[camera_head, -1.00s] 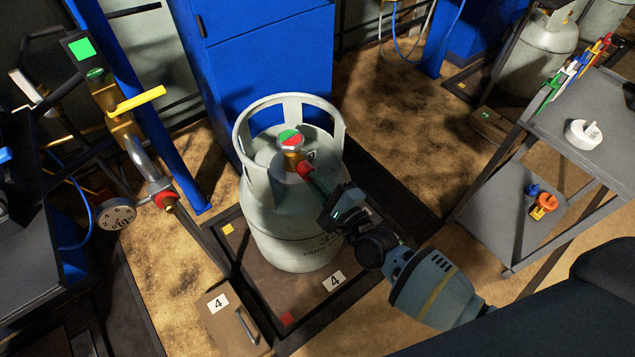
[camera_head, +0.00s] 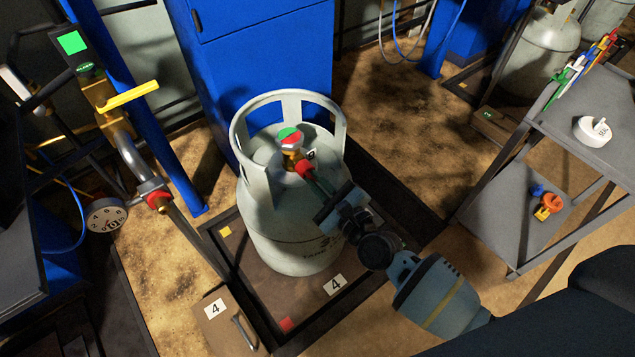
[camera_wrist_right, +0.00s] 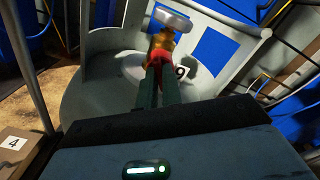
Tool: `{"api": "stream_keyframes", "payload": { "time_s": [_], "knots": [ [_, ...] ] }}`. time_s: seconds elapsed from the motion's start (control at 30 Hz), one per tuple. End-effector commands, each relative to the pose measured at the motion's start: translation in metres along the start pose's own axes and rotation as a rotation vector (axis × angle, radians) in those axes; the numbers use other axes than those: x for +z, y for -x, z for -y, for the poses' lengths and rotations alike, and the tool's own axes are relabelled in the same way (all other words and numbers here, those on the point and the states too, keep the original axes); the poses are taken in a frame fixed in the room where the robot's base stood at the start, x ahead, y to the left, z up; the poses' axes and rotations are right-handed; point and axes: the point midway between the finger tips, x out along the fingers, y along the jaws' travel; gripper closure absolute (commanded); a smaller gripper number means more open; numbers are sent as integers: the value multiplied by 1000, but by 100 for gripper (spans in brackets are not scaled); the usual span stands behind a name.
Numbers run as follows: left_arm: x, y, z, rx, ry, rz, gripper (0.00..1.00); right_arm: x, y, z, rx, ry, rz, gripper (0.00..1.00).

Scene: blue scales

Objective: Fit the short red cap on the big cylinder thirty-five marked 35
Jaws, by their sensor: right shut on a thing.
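The big grey cylinder (camera_head: 290,240) stands upright on a dark platform, with a collar around its top. Its marking is partly hidden by my arm; a "3" shows, and the rest is unreadable. A brass valve (camera_head: 291,157) with a red, green and white top rises inside the collar. My right gripper (camera_head: 311,178) reaches in from the lower right, shut on the short red cap (camera_head: 304,168). The cap is at the valve's side outlet; it also shows in the right wrist view (camera_wrist_right: 160,57) between the fingertips. I cannot tell whether it is fully seated. My left gripper is not in view.
A filling head with a yellow lever (camera_head: 128,96) hangs at the left. A blue cabinet (camera_head: 270,60) stands behind the cylinder. The cylinder's collar surrounds the valve closely.

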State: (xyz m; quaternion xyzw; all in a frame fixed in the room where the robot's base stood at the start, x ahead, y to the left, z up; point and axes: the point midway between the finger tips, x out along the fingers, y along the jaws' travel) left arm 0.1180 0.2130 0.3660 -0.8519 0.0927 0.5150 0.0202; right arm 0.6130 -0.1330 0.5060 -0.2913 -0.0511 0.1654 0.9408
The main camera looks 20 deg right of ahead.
Motion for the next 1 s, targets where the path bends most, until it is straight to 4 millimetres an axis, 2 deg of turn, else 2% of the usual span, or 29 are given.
{"api": "stream_keyframes", "payload": {
  "time_s": [0.37, 0.7, 0.93, 0.97, 1.0],
  "knots": [
    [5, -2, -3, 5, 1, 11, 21, -1, 0, 0, -1, -35, -1, 100],
    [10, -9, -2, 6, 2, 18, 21, -1, 0, 0, -1, -214, -1, 100],
    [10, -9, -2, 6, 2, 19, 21, 0, 0, 1, -1, -226, -1, 100],
    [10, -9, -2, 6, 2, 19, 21, 0, 0, 1, -1, -226, -1, 90],
    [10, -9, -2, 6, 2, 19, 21, 0, 0, 1, -1, -226, -1, 85]
  ]
}}
